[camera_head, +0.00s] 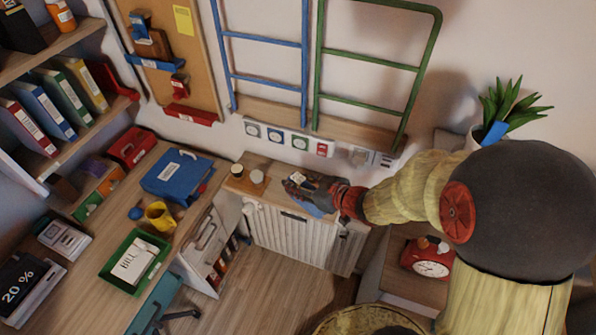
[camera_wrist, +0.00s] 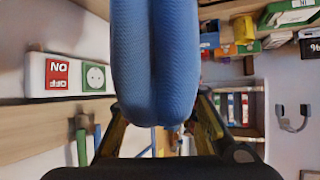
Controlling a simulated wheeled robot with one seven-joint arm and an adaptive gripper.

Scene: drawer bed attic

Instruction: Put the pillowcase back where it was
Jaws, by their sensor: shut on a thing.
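A blue, soft-looking folded cloth, which looks like the pillowcase (camera_wrist: 158,60), fills the upper middle of the wrist view. My gripper (camera_wrist: 158,112) is shut on its near end, with one finger on each side. In the head view my gripper (camera_head: 318,192) is over the right part of the white cabinet's wooden top. Only a small blue part of the pillowcase (camera_head: 317,209) shows there; the gripper hides the rest. I cannot tell whether the cloth touches the top.
A wall strip of sockets (camera_head: 298,141) runs behind. A red clock (camera_head: 431,264) stands on a bedside unit at right. The desk (camera_head: 105,250) at left is cluttered; a plant (camera_head: 510,105) stands at right.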

